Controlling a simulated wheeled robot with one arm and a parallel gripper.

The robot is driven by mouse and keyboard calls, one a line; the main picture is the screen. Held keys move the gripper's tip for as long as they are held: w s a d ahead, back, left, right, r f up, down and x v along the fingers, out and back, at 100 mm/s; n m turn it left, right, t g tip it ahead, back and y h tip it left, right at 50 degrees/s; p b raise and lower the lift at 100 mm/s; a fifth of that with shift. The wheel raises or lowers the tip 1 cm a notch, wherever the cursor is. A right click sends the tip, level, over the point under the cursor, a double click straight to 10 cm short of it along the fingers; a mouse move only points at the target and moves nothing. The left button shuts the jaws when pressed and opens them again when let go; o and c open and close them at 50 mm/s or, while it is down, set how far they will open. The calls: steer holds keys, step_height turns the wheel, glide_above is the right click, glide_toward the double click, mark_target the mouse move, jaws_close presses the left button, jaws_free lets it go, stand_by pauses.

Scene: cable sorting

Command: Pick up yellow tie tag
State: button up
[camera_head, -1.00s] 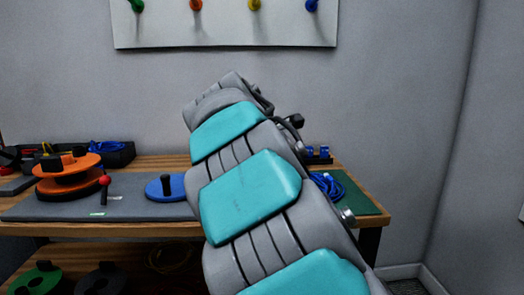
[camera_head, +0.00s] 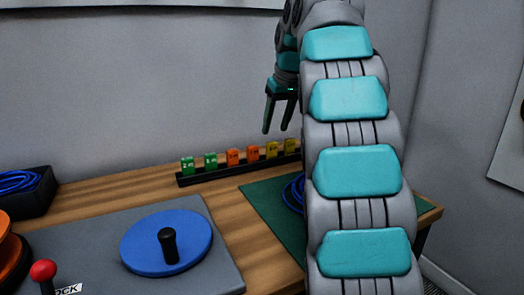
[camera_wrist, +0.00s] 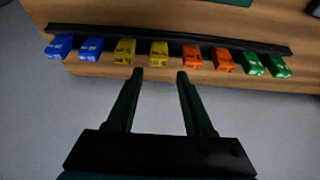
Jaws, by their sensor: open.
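Two yellow tie tags stand side by side in a dark rack. In the head view they are the left yellow tag (camera_head: 271,149) and the right yellow tag (camera_head: 290,146), the latter close to my arm. In the wrist view the yellow tags (camera_wrist: 125,51) and (camera_wrist: 159,53) sit just beyond my fingertips, the second nearly in line with the gap. My gripper (camera_head: 279,132) is open and empty, pointing down above the rack; it also shows in the wrist view (camera_wrist: 160,74). It appears apart from the tags.
The black rack (camera_head: 184,182) also holds green (camera_head: 188,166), orange (camera_head: 233,157) and blue tags (camera_wrist: 91,49). A blue disc (camera_head: 150,243) lies on a grey mat (camera_head: 216,262). Blue cable (camera_head: 293,190) lies on a green mat (camera_head: 262,204). A black bin (camera_head: 40,200) stands left.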

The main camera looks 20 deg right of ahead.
mark_target(272, 142)
steer(key=shift+d+x, duration=0.2)
steer(key=shift+x, duration=3.3)
jaws_close()
